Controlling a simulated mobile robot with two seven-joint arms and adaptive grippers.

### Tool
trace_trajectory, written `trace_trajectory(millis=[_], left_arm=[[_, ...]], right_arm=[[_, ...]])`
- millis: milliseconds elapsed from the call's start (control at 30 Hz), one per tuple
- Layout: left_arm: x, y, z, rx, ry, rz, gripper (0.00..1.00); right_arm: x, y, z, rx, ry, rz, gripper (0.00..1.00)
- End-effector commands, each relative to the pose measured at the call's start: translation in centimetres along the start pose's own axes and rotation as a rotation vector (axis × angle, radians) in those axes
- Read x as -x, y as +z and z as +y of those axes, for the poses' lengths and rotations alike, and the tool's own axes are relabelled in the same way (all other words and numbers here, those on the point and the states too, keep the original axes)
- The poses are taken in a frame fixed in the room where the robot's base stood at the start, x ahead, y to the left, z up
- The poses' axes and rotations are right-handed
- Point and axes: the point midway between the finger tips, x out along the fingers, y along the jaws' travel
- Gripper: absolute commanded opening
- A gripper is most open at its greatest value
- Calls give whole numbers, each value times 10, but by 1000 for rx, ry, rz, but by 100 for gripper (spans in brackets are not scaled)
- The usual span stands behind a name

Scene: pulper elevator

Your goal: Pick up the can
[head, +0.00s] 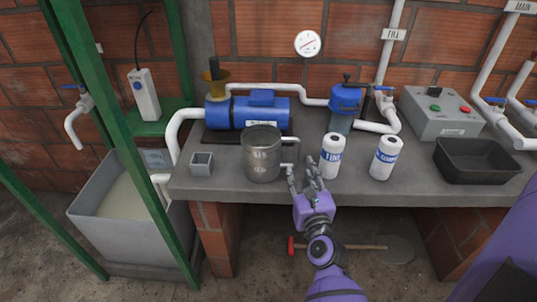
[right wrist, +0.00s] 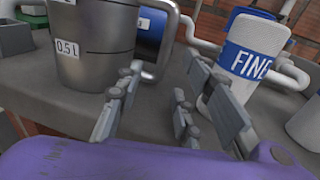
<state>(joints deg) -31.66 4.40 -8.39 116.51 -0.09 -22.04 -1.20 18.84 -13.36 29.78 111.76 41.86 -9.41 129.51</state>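A metal can (head: 262,155) with a side handle (head: 290,150) stands upright on the grey counter. In the right wrist view the can (right wrist: 95,45) carries a 0.5 L mark, and its handle (right wrist: 165,40) is at upper centre. My right gripper (head: 305,178) is open and empty at the counter's front edge, just right of the can and below the handle. In the right wrist view its fingers (right wrist: 160,105) are spread, the left one near the handle's lower end. I cannot tell whether it touches. My left gripper is not in view.
A white FINE bottle (head: 331,160) stands close right of the gripper, and another white bottle (head: 385,158) beyond it. A black tray (head: 476,160) is at right. A small grey cup (head: 201,164) is left of the can. A blue pump (head: 255,110) and pipes stand behind.

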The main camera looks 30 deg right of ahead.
Motion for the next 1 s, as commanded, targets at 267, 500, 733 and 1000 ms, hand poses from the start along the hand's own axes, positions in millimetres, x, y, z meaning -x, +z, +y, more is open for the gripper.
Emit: trace_trajectory(millis=[267,500,733,1000], left_arm=[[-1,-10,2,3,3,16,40],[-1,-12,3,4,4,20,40],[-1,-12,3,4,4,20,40],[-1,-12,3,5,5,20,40]], right_arm=[[-34,0,-2,1,0,-1,34],[-35,0,-2,1,0,0,34],[-35,0,-2,1,0,0,4],[-35,0,-2,1,0,0,0]])
